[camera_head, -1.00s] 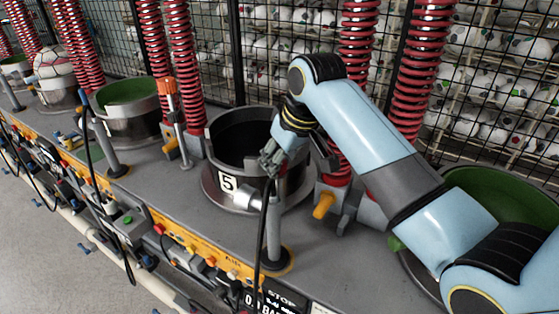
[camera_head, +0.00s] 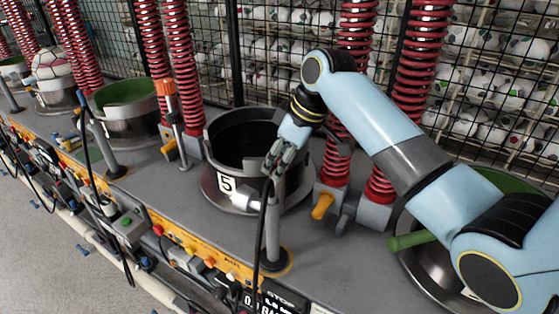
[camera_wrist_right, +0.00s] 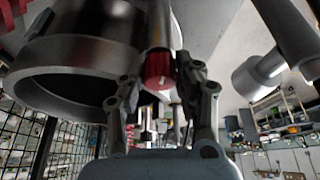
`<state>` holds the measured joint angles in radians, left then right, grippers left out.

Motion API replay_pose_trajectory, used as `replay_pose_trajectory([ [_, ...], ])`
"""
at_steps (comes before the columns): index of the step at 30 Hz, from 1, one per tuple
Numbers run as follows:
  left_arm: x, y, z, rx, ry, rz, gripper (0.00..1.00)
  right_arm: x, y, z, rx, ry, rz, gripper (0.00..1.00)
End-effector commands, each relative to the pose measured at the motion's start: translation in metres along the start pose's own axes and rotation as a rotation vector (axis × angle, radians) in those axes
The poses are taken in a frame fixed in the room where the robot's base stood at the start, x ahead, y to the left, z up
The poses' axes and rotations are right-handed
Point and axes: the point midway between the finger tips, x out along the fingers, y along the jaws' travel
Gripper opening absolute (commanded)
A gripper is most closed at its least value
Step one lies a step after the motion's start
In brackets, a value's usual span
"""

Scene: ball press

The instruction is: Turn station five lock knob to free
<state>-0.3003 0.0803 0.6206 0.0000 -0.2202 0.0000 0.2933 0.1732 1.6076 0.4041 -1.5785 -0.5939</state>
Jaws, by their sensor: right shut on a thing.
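Station five is the dark pot with the white "5" plate (camera_head: 227,183) in the middle of the head view. My right gripper (camera_head: 271,170) is at the pot's front right side, near the silver fitting (camera_head: 245,201). In the right wrist view a red knob (camera_wrist_right: 159,70) with a small white mark sits at the end of a metal shaft. It lies between the fingers of my right gripper (camera_wrist_right: 160,82), which are closed on it. In the head view the gripper hides the knob. I cannot read the knob's marking. My left gripper is not in view.
A grey post (camera_head: 272,235) with a black cable stands in front of the pot. Red springs (camera_head: 355,60) and a yellow-handled clamp (camera_head: 322,206) stand to its right. An orange-topped lever (camera_head: 170,110) is on the left. Mesh fencing closes off the back.

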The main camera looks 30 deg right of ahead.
Motion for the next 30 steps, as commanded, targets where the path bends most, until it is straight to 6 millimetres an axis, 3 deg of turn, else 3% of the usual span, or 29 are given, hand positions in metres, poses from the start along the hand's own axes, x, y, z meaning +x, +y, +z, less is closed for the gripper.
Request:
replay_pose_trajectory([
  [8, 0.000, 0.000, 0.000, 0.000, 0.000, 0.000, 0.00, 0.000, 0.000, 0.000, 0.000, -0.001, 0.001, 0.00],
  [9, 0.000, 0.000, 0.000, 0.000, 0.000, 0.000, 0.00, 0.000, 0.000, 0.000, 0.000, -0.001, 0.001, 0.37],
  [13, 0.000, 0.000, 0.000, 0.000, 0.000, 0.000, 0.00, 0.000, 0.000, 0.000, 0.001, -0.001, 0.001, 0.54],
  [23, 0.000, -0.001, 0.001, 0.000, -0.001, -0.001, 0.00, -0.002, 0.001, -0.001, 0.000, 0.001, 0.003, 0.55],
  [30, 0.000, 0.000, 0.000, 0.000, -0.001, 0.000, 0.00, -0.029, 0.001, 0.000, -0.001, 0.002, 0.005, 0.55],
])
